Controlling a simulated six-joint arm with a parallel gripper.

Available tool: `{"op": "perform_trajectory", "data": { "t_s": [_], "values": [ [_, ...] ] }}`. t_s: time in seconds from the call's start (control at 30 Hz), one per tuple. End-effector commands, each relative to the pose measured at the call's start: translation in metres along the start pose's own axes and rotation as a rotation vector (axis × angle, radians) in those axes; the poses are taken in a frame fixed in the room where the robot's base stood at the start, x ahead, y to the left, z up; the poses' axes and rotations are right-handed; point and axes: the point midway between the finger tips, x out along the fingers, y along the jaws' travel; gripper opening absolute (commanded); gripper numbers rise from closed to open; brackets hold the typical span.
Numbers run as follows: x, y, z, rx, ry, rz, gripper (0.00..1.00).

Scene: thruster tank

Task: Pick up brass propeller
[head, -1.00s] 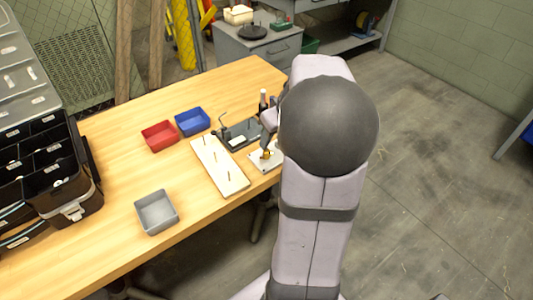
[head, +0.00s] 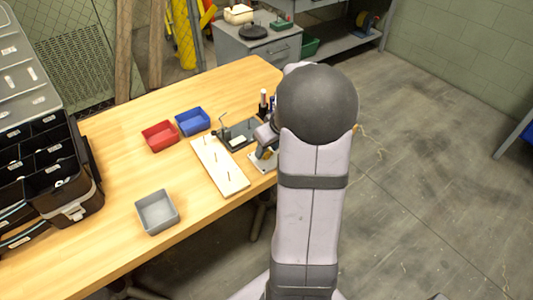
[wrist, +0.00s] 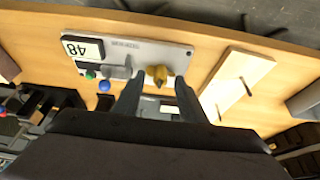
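The brass propeller (wrist: 158,74) is a small yellow-gold piece on a pale grey plate (wrist: 125,52) with a "48" label, in the wrist view. My gripper (wrist: 160,84) is open, its two dark fingers pointing toward the plate, with the propeller showing between and just beyond the fingertips. I cannot tell whether the fingers touch anything. In the head view my gripper (head: 264,142) is over the plate (head: 257,166) at the table's right edge, and my arm hides part of it.
A wooden board with upright pegs (head: 217,168) lies beside the plate. Red (head: 160,136), blue (head: 192,122) and grey (head: 156,212) bins and a black organiser case (head: 55,170) are to the left. A dark fixture (head: 240,132) stands behind.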

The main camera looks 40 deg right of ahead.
Motion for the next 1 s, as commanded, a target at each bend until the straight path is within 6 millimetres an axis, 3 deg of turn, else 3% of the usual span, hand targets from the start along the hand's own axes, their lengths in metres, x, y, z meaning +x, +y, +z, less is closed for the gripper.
{"op": "perform_trajectory", "data": {
  "t_s": [0.13,0.27,0.3,0.73,1.0],
  "values": [
    [0.0,0.0,0.0,0.0,0.0,0.0,0.35],
    [0.0,0.001,0.0,0.0,0.0,0.001,0.04],
    [0.0,0.001,0.0,0.0,0.001,0.002,0.01],
    [-0.003,0.001,-0.001,0.0,0.001,0.003,0.0],
    [-0.022,0.001,-0.01,-0.001,0.003,0.002,0.0]
  ]
}}
